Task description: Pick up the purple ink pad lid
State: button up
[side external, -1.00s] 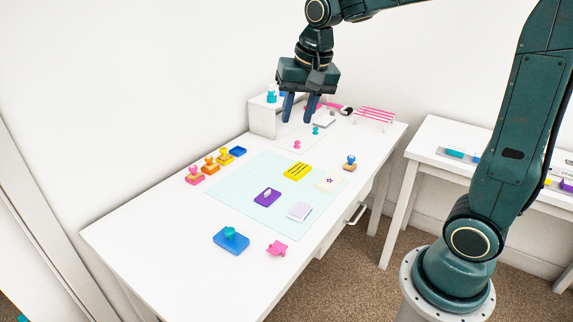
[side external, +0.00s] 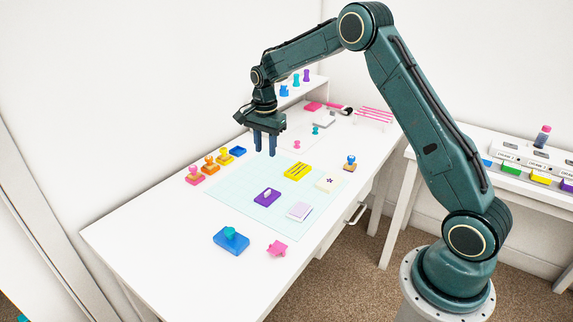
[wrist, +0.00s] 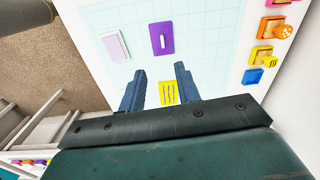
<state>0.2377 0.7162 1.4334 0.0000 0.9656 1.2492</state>
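The purple ink pad lid (side external: 267,197) lies on the light cutting mat, with a small white handle on its top. It also shows in the wrist view (wrist: 155,39), ahead of the fingertips. My gripper (side external: 265,154) is open and empty, with its blue fingers pointing down above the far left part of the mat. In the wrist view, my gripper (wrist: 160,76) has a wide gap between its fingers, and a yellow pad (wrist: 169,93) shows between them. The lid is apart from the fingers.
The yellow pad (side external: 298,171) and a white-lilac pad (side external: 300,211) lie near the lid on the mat (side external: 232,195). Several stamps (side external: 210,163) stand along the left edge. A blue block with a teal knob (side external: 231,240) and a pink piece (side external: 277,248) sit in front.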

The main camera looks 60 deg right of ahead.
jog(key=f, duration=0.2)
jog(key=w+d+f+m, duration=0.1)
send_near(267, 188)
jog(key=shift+s+a+f, duration=0.4)
jog(key=shift+s+a, duration=0.2)
jog(key=shift+a, duration=0.15)
jog(key=shift+s+a+f, duration=0.45)
jog(key=shift+s+a, duration=0.15)
jog(key=shift+a, duration=0.15)
jog(key=shift+f, duration=2.6)
grip_shut()
